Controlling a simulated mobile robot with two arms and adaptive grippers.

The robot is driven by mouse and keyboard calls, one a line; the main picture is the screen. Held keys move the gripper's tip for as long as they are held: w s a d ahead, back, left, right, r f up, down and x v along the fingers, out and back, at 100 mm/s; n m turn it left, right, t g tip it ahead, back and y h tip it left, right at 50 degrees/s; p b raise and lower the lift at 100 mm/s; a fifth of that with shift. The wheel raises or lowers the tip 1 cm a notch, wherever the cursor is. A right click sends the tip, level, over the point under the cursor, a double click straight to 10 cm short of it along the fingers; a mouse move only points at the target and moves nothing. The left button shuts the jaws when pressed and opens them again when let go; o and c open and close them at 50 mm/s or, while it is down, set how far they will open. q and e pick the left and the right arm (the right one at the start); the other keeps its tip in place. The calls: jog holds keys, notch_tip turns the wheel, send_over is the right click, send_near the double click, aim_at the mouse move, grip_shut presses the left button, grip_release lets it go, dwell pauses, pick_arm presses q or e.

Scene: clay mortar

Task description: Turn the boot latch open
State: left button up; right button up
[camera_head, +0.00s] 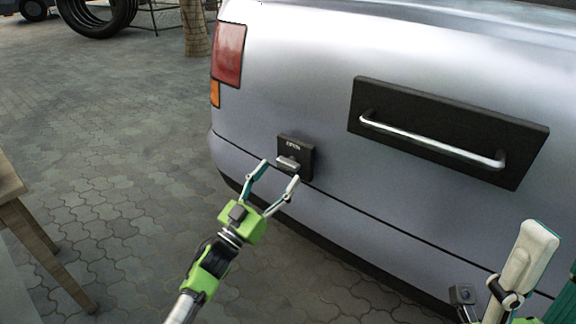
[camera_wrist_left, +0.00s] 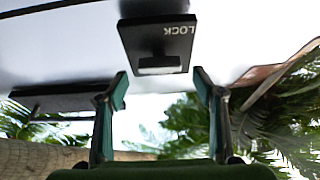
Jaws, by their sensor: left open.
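The boot latch is a small dark square plate (camera_head: 308,152) on the silver car's rear, with a short metallic turn handle (camera_head: 288,163) lying roughly level. The plate seems to read OPEN in the head view. In the left wrist view the plate (camera_wrist_left: 135,37) shows LOCK, upside down, and the handle (camera_wrist_left: 158,62). My left gripper (camera_head: 280,170) is open. Its fingertips are at the latch, one on each side of the handle. In the left wrist view the handle lies just beyond the gap between the fingertips (camera_wrist_left: 160,74); contact cannot be told. My right gripper is partly seen at bottom right, its jaws unclear.
A black panel with a long metal bar handle (camera_head: 430,141) sits on the car to the right of the latch. The tail light (camera_head: 228,54) is above left. A wooden table edge (camera_head: 12,190) is at far left. Paving (camera_head: 120,150) left of the car is clear.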

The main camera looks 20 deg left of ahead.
aim_at(285, 165)
pick_arm(q)
jog(key=x, duration=0.5)
jog(key=shift+b, duration=0.4)
jog(key=c, duration=1.1)
